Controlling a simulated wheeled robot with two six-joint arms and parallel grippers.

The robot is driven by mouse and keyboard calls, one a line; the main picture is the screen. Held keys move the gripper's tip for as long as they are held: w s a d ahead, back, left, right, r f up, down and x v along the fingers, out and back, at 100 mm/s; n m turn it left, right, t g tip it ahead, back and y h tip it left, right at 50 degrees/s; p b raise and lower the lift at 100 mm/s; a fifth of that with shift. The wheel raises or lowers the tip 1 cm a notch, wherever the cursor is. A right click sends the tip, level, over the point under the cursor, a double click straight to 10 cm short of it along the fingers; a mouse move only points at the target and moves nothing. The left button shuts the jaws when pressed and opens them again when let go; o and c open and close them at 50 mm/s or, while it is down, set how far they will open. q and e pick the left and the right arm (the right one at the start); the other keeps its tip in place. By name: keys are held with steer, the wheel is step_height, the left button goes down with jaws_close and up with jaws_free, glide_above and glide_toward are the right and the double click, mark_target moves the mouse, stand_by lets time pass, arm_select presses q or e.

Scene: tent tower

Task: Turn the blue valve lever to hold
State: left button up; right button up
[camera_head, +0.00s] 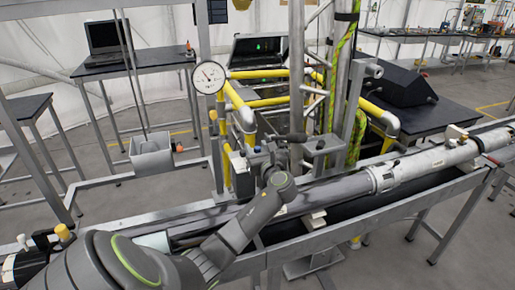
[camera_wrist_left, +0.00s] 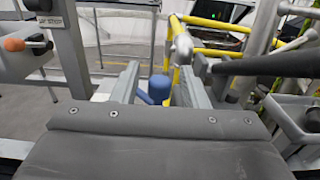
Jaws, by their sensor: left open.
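The blue valve lever (camera_wrist_left: 157,88) shows in the left wrist view as a rounded blue piece in the gap between the fingers of my left gripper (camera_wrist_left: 157,82). The fingers are spread apart, with one on each side of it in the picture. I cannot tell how far beyond the fingertips it lies, and its lower part is partly hidden by my gripper. In the head view my left gripper (camera_head: 262,160) is at the pipe frame, below and right of the gauge. I cannot clearly make out the blue lever there. My right gripper is not in view.
Yellow pipes (camera_head: 258,75) and a round gauge (camera_head: 208,77) stand around the work spot. A long grey tube (camera_head: 335,190) lies on the metal bench. A grey box (camera_head: 152,155) with an orange knob (camera_wrist_left: 14,44) is at the left. Green ropes (camera_head: 340,70) hang right of the gripper.

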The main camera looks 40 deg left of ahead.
arm_select(q)
jaws_close()
steer(key=shift+s+r+m+t+h+p, duration=0.1)
steer(key=shift+s+m+t+h+p, duration=0.3)
steer(key=shift+p, duration=0.45)
steer(key=m+t+h+p, duration=0.1)
steer(key=t+p, duration=0.1)
steer(key=s+m+t+h+p, duration=0.1)
steer(key=p, duration=0.1)
steer(key=shift+r+m+t, duration=0.1)
steer(key=shift+m+t, duration=0.3)
steer(key=m+t+h+p, duration=0.1)
steer(key=s+m+t+h, duration=0.1)
steer(key=h, duration=0.1)
steer(key=shift+p, duration=0.35)
steer(key=shift+s+a+f+m+t+h, duration=0.1)
steer(key=shift+s+m+t+h, duration=0.1)
steer(key=shift+m+t+h, duration=0.3)
steer(key=shift+s+f+m+t+h, duration=0.2)
steer(key=shift+m+h, duration=0.3)
steer(key=shift+h, duration=0.35)
steer(key=shift+s+a+m+t+h, duration=0.1)
steer(key=shift+s+m+t+h, duration=0.05)
steer(key=shift+m+t+h, duration=0.4)
steer(key=shift+h, duration=0.3)
steer(key=shift+s+m+h, duration=0.1)
steer(key=shift+m+h, duration=0.15)
steer(key=shift+h, duration=0.05)
jaws_free()
